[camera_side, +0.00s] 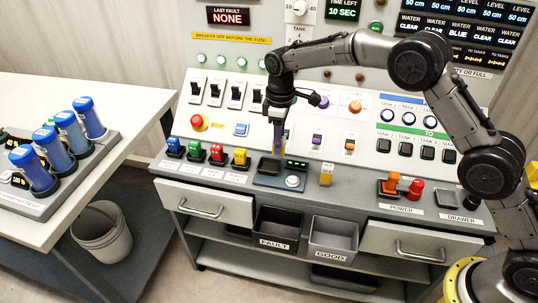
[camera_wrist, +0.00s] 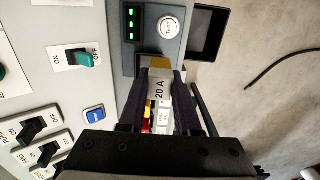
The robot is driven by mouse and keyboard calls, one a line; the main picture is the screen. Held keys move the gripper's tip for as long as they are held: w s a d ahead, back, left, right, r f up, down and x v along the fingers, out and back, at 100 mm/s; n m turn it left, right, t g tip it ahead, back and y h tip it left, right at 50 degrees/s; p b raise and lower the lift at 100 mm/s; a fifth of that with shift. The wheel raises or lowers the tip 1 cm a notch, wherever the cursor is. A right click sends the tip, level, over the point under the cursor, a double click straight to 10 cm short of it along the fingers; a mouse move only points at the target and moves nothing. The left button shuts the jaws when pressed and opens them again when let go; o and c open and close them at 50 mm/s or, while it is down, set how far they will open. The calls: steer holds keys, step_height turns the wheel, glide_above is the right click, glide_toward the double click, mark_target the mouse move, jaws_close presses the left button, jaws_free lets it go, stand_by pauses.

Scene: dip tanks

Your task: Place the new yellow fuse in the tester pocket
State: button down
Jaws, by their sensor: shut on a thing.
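My gripper (camera_side: 278,148) points down at the fuse tester (camera_side: 264,181), a dark unit with a small green-lit display and a round white button. In the wrist view, my gripper (camera_wrist: 163,98) is shut on a fuse (camera_wrist: 160,90) with a pale "20 A" label and an amber-yellow part. The held fuse is at the tester (camera_wrist: 146,46). The jaws and the fuse hide the pocket, so I cannot tell if the fuse is inside it or just above. Another yellow fuse (camera_side: 326,174) stands on the desk to the right of the tester.
Blue, green, red and yellow fuses (camera_side: 240,157) stand in a row left of the tester. Open FAULT (camera_side: 277,243) and GOOD (camera_side: 331,252) bins sit below the desk edge. Switches (camera_side: 236,93) line the sloped panel behind. Orange and red power controls (camera_side: 415,190) are at right.

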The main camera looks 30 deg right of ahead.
steer(key=w+f, duration=0.1)
steer(key=f, duration=0.1)
steer(key=w+a+f, duration=0.1)
steer(key=w+f, duration=0.1)
steer(key=shift+w+f, duration=0.25)
steer(key=shift+w, duration=0.05)
steer(key=shift+f, duration=1.55)
steer(key=shift+f, duration=0.1)
steer(key=c, duration=0.6)
jaws_free()
step_height(320, 180, up, 12)
steer(key=shift+d+r, duration=0.1)
steer(key=shift+r, duration=0.1)
